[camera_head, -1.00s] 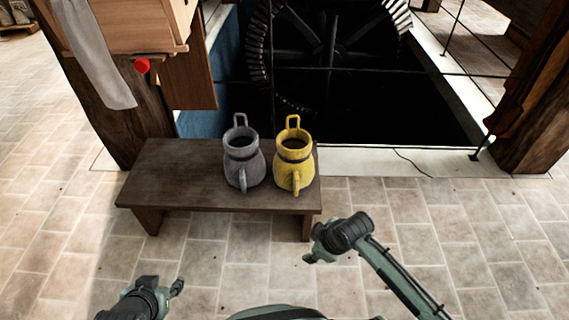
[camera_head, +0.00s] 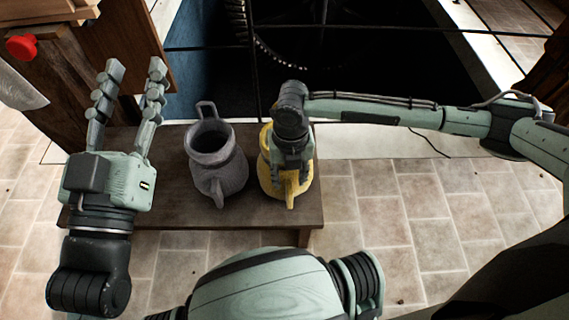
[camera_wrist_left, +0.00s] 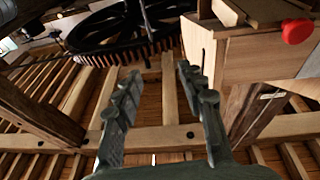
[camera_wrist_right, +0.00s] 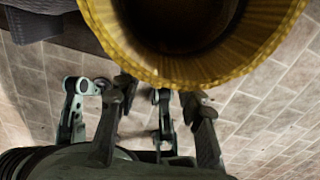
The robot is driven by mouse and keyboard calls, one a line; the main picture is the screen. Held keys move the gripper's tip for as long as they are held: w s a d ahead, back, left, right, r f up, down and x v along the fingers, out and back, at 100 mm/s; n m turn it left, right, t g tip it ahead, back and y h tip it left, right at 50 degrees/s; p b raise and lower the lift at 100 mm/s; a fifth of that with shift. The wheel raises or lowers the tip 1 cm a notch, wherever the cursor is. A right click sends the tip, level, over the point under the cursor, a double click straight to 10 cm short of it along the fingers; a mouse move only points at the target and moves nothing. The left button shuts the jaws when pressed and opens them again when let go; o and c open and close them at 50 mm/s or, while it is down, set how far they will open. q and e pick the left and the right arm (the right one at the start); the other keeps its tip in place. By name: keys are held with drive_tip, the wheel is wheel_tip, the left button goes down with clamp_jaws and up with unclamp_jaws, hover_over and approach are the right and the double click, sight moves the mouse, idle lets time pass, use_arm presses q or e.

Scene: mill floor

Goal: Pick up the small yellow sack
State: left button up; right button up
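The small yellow sack (camera_head: 269,186) is jug-shaped with handles and stands on the right part of a dark wooden bench (camera_head: 170,215). My right gripper (camera_head: 290,178) points down over its near side, hiding much of it. Its fingers (camera_wrist_right: 160,105) are apart; the sack's round open mouth fills the top of the right wrist view (camera_wrist_right: 165,72). I cannot tell whether the fingers touch the sack. My left gripper (camera_head: 128,85) is open and empty, fingers pointing up, left of the bench; the left wrist view shows nothing between its fingers (camera_wrist_left: 158,85).
A similar grey sack (camera_head: 217,168) stands on the bench just left of the yellow one. Behind the bench is a dark pit with a large wheel (camera_head: 245,25). A wooden cabinet with a red knob (camera_head: 21,47) is at the upper left. Tiled floor is clear at right.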

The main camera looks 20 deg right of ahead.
sight(289, 184)
wheel_tip(289, 184, down, 4)
drive_tip(key=shift+f+b, duration=0.1)
drive_tip(key=shift+b, duration=0.4)
use_arm(q)
drive_tip(key=r+t, duration=0.1)
drive_tip(key=s+r+t, duration=0.1)
drive_tip(key=r, duration=0.1)
drive_tip(key=shift+a+r, duration=0.15)
use_arm(e)
drive_tip(key=shift+f, duration=0.35)
drive_tip(key=shift+w, duration=0.1)
clamp_jaws()
